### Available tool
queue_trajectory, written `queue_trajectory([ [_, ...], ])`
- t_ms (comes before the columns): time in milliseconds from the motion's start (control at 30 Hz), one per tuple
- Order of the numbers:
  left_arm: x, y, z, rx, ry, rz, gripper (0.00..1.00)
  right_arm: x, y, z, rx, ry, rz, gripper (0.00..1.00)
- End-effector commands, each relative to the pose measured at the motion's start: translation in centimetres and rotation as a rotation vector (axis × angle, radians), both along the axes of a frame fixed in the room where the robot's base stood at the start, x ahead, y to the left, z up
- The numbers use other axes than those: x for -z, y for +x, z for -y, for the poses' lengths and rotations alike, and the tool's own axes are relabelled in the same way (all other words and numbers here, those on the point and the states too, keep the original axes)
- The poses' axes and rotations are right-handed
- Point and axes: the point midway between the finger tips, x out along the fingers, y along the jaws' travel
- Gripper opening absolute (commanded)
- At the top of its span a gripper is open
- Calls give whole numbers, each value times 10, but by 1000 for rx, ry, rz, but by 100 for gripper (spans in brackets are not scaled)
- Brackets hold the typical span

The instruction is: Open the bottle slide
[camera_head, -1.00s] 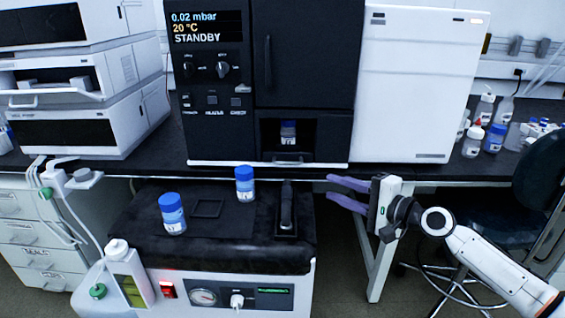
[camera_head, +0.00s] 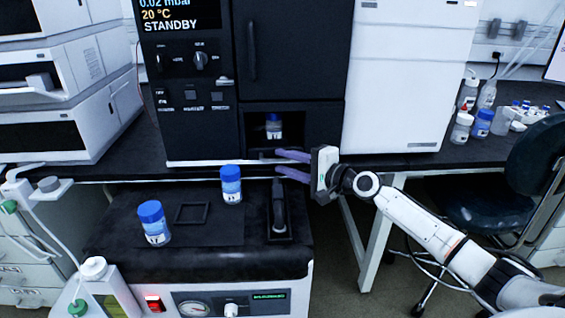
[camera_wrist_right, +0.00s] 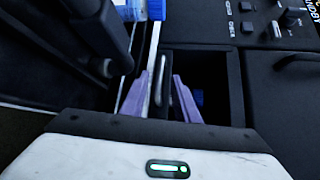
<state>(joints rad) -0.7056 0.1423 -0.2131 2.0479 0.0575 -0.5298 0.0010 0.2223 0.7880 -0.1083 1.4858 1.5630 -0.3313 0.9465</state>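The bottle slide (camera_head: 290,148) sits in a recess low on the black instrument, with a blue-capped bottle (camera_head: 274,126) standing in it. Its handle is at the front and is partly covered by my right gripper in the head view. My right gripper (camera_head: 272,161) has purple fingers, apart, at the slide's front. In the right wrist view the fingers (camera_wrist_right: 162,85) are open, one on each side of a thin upright bar that looks like the slide handle (camera_wrist_right: 159,88). I cannot tell whether they touch it. My left gripper is not in view.
Two blue-capped bottles (camera_head: 153,223) (camera_head: 231,184) stand on the black-topped unit (camera_head: 110,239) below, beside a square frame (camera_head: 193,212) and a black upright holder (camera_head: 279,210). A white cabinet (camera_head: 408,80) stands right of the instrument. A dark chair (camera_head: 535,180) is at right.

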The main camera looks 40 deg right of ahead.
Motion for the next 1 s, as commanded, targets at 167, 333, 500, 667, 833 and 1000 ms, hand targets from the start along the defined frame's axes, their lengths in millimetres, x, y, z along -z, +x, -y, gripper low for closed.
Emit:
queue_trajectory([
  [167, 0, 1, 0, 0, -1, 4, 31, 2, 10, -3, 0, -1, 0, 28],
  [333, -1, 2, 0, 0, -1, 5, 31, 2, 12, -4, -1, -2, 0, 28],
  [500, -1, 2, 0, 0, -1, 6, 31, 2, 12, -4, -1, -2, 0, 21],
  [667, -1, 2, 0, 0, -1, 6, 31, 2, 12, -3, -1, -2, 0, 0],
  [833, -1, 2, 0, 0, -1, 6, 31, 2, 11, -3, -1, -2, 0, 0],
  [1000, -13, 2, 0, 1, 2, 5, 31, -1, 9, -20, -19, -1, -4, 0],
])
